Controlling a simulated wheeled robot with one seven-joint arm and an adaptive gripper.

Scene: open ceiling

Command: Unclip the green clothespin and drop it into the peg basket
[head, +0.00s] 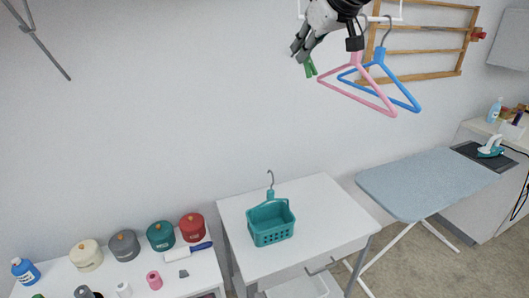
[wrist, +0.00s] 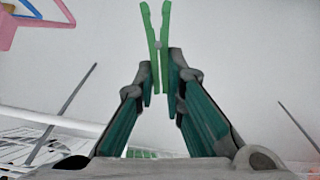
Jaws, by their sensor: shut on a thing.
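My gripper (head: 301,47) is high up near the wall in the head view. It is shut on the green clothespin (head: 310,68), which sticks out from the fingertips. In the wrist view the clothespin (wrist: 156,40) stands between the two fingertips of my gripper (wrist: 160,75), its prongs pointing away and slightly apart. The clothespin touches nothing else that I can see. The teal peg basket (head: 270,225) has a hook on top and stands on the white table, well below my gripper and to its left in the head view. Its inside is mostly hidden.
A pink hanger (head: 358,88) and a blue hanger (head: 402,93) hang just right of my gripper, by a wooden wall rack (head: 425,52). The white table (head: 325,215) is clear around the basket. An ironing board (head: 425,183) stands at right; several pots stand at lower left.

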